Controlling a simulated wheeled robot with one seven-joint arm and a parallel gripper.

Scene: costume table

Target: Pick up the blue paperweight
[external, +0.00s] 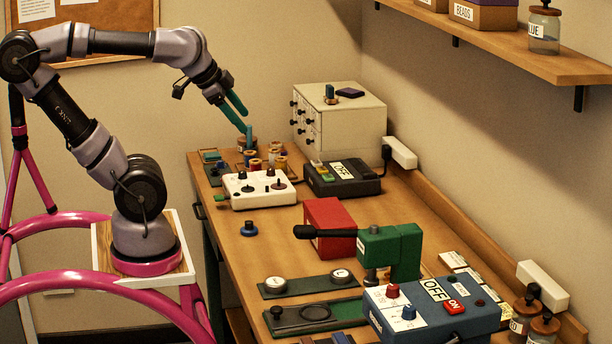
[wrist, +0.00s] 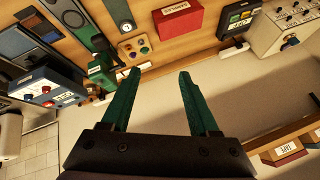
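A small round blue piece with a knob on top (external: 249,230), which looks like the blue paperweight, stands on the bare wood near the table's left edge in the external view. I cannot make it out in the wrist view. My gripper (external: 245,121) has teal fingers and hangs in the air over the far end of the table, well beyond the blue piece. In the wrist view my gripper (wrist: 158,74) is open, with its fingers wide apart and nothing between them.
A white box with knobs (external: 258,190) and thread spools (external: 278,162) stand beyond the blue piece. A red box (external: 329,226) and a green press (external: 392,250) stand to its right. A white drawer cabinet (external: 350,120) is at the back. A shelf (external: 540,62) overhangs at right.

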